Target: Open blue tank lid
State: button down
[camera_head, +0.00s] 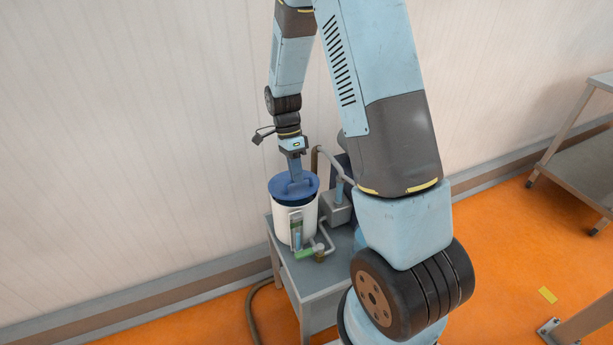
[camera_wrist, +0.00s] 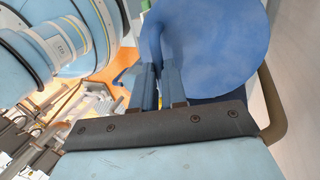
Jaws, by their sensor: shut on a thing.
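The white tank (camera_head: 281,217) stands on a small grey table and carries a round blue lid (camera_head: 277,187). The lid looks seated on the tank top. The lid also fills the upper right of the wrist view (camera_wrist: 225,40). In the wrist view my gripper's fingers (camera_wrist: 158,72) are close together and shut on the blue lid's raised handle (camera_wrist: 152,42). The fingers hide part of the handle.
The grey table (camera_head: 318,275) also bears pipes, a green fitting (camera_head: 304,253) and a grey box (camera_head: 336,208) right of the tank. The pale wall is close behind. A grey shelf rack (camera_head: 575,160) stands far right. Orange floor between is mostly clear.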

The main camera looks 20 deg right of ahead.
jog(key=shift+w+a+r+g, duration=0.2)
jog(key=shift+w+r+g, duration=0.4)
jog(key=shift+w+g, duration=0.15)
jog(key=w+r, duration=0.3)
jog(key=w, duration=0.6)
jog(key=shift+a+r+g, duration=0.25)
jog(key=shift+r+g, duration=0.05)
jog(key=shift+g, duration=0.15)
jog(key=shift+w, duration=0.1)
